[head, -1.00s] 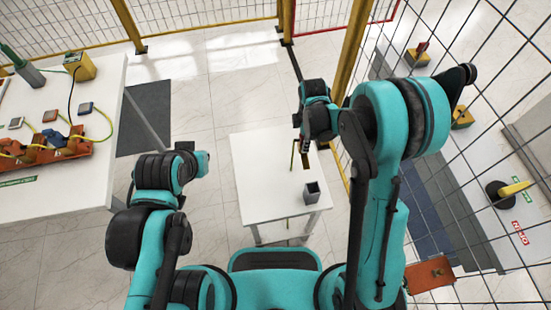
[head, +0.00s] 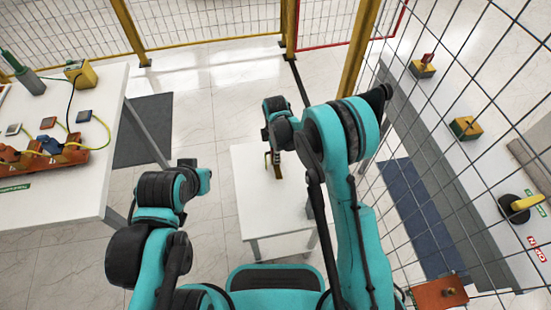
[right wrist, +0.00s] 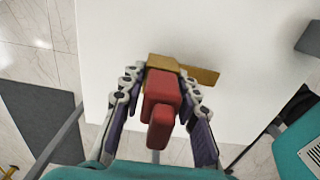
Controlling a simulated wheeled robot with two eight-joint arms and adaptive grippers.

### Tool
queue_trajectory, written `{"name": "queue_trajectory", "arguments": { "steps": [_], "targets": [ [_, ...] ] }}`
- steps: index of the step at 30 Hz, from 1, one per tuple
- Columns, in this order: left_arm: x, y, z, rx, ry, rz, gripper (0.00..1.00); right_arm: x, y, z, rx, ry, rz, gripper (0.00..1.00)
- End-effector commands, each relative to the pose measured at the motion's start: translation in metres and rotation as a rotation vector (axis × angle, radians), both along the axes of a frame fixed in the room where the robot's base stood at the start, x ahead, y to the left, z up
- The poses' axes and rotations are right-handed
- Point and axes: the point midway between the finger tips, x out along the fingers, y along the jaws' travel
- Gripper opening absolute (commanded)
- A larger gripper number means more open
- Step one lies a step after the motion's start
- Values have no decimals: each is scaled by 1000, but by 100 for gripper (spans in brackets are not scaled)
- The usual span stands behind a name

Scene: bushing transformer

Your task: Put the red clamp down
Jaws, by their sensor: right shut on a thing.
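The red clamp (right wrist: 161,105) is between the fingers of my right gripper (right wrist: 160,90) in the right wrist view. Its brass-coloured jaw part (right wrist: 196,74) sticks out past the fingertips over the white table. The clamp is small and partly hidden there, with a brownish part (head: 278,171) showing. I cannot tell whether the clamp touches the tabletop. My left arm is folded at the left, and its fingers do not show.
A dark box (right wrist: 309,38) stands on the white table in the right wrist view; my right arm hides it in the head view. The tabletop around the clamp looks clear. A mesh fence (head: 440,150) runs along the right. A bench (head: 70,190) stands at left.

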Motion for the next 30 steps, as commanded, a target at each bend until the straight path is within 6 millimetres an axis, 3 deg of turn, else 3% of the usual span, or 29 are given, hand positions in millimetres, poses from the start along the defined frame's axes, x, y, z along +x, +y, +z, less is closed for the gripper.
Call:
{"name": "queue_trajectory", "arguments": {
  "steps": [4, 16, 17, 18, 30],
  "targets": [
    [0, 0, -12, 0, 0, 0, 0, 0, 0, -25, 0, 0, 0, 2],
    [0, 0, -16, 0, 0, 0, 0, 0, -1, -29, 0, 0, 0, 2],
    [0, 0, -14, 0, 0, 0, 0, 0, -1, -28, 0, 0, 0, 38],
    [0, 0, -14, 0, 0, 0, 0, 0, -1, -28, 0, 0, 0, 49],
    [0, 0, -9, 0, 0, 0, 0, 0, -1, -23, 0, 0, 0, 51]
  ]
}}
